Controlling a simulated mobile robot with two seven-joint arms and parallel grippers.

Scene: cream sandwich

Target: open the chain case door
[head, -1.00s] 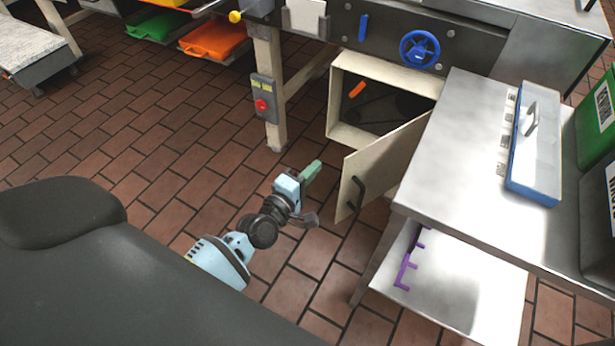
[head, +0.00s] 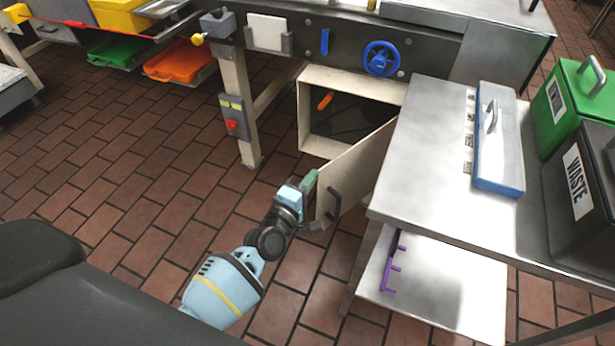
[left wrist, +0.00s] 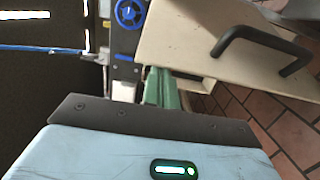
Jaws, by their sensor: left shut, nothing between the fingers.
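The chain case (head: 303,118) is a cream box under the machine, and its front is uncovered. Its cream door (head: 350,168) is swung outward, hinged on the right, with a dark handle (head: 332,205) on its outer face. My left gripper (head: 310,182) is shut and empty, with its green fingers at the free left edge of the door. In the left wrist view the green fingers (left wrist: 162,88) lie at the edge of the door (left wrist: 205,45), and the handle (left wrist: 265,40) is to their right. I cannot tell whether they touch the door. My right gripper is out of view.
A steel table (head: 430,150) stands close to the right of the door, with a purple rack (head: 390,265) on its lower shelf. A post with a red-button box (head: 234,122) stands left of the case. The tiled floor between is clear.

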